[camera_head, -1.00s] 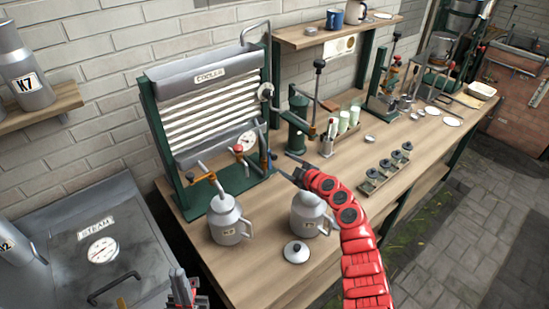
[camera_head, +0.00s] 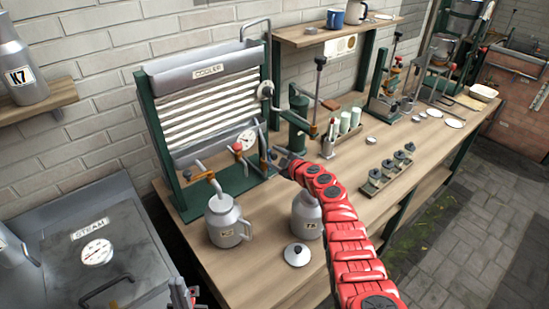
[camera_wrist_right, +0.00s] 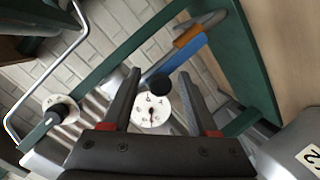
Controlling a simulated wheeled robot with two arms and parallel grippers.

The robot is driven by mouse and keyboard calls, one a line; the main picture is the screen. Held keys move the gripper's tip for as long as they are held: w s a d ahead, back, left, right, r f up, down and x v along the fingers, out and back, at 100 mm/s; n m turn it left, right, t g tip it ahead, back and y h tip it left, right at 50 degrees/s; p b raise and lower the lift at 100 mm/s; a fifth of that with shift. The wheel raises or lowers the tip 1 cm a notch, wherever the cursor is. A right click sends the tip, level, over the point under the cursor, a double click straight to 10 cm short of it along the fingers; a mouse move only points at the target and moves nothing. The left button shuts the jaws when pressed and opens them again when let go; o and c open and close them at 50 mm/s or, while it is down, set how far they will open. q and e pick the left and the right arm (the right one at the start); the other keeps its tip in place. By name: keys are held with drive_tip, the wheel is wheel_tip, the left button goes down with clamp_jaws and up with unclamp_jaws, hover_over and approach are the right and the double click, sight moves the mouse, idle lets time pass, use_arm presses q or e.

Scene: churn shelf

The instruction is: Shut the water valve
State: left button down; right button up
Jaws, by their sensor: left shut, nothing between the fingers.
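The cooler (camera_head: 205,112) stands against the wall, with white slats and a green frame. A blue pipe or lever (camera_head: 263,150) with an orange part is at its lower right; it also shows in the wrist view (camera_wrist_right: 184,62). I cannot tell for sure whether this is the water valve. A red-ended tap (camera_head: 237,147) sits left of it. My right gripper (camera_head: 280,159) is just right of the blue part, apart from it in the wrist view. Its fingers (camera_wrist_right: 160,73) are spread and empty, facing a dial gauge (camera_wrist_right: 152,112) and a black knob (camera_wrist_right: 161,84). My left gripper (camera_head: 187,294) is shut, partly cut off at the bottom edge.
A second can (camera_head: 305,212) is partly behind my right arm, with a round lid (camera_head: 297,255) in front. A green pump (camera_head: 298,125) and a bottle rack (camera_head: 343,132) stand to the right.

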drive_tip(key=shift+r, duration=0.1)
clamp_jaws()
drive_tip(key=shift+r, duration=0.2)
idle(0.9)
